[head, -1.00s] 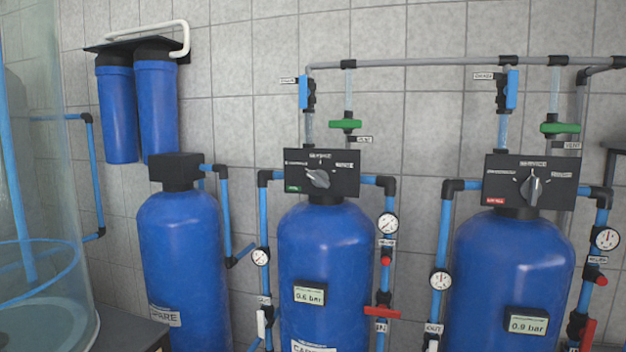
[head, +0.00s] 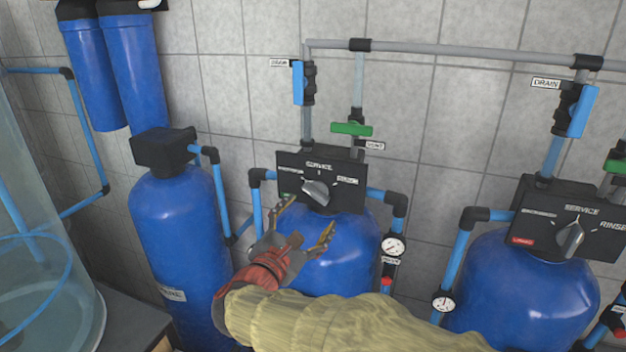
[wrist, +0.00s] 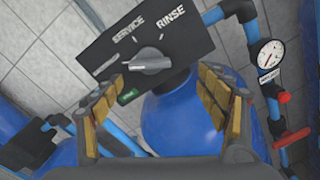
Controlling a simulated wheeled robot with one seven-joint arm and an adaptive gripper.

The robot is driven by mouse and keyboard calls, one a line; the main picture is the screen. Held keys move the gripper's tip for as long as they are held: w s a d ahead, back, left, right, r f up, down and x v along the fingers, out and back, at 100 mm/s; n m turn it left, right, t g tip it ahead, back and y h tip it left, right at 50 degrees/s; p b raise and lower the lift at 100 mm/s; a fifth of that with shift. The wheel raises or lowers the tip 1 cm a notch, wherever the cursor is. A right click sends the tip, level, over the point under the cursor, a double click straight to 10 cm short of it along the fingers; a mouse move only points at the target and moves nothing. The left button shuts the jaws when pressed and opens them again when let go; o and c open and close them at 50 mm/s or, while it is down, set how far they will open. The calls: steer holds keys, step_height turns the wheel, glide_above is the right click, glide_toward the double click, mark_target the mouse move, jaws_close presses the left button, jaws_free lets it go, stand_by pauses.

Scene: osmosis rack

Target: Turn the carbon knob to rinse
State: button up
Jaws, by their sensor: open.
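The carbon knob (head: 316,192) is a grey lever-shaped knob on the black control head (head: 346,196) of the middle blue tank (head: 345,255). The wrist view also shows the knob (wrist: 150,62), with SERVICE above and RINSE at upper right. The knob lies slanted, and one end appears to face the left-hand label, which I cannot read. My gripper (head: 306,218) is open in front of and just below the knob. In the wrist view its padded fingers (wrist: 160,88) spread on either side below the knob, apart from it. A green tag sits at the head's lower left corner.
A similar head with its own knob (head: 571,238) is on the right tank (head: 520,275). A pressure gauge (head: 393,246) and pipes stand right of the middle tank. A green valve handle (head: 352,129) is above the head. A spare tank (head: 180,235) stands left.

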mark_target(313, 197)
steer(key=shift+n, duration=0.3)
steer(key=shift+w+a+r+p+x, duration=0.1)
steer(key=shift+a+p+x, duration=0.15)
steer(key=shift+x, duration=1)
steer(key=shift+w+a+r+p+x, duration=0.1)
steer(key=shift+a+p+x, duration=0.15)
steer(key=shift+x, duration=1)
steer(key=shift+w+a+r+p+x, duration=0.1)
steer(key=shift+a+p+x, duration=0.15)
steer(key=shift+x, duration=1)
steer(key=shift+c, duration=1.1)
steer(key=c, duration=0.9)
steer(key=shift+c, duration=0.2)
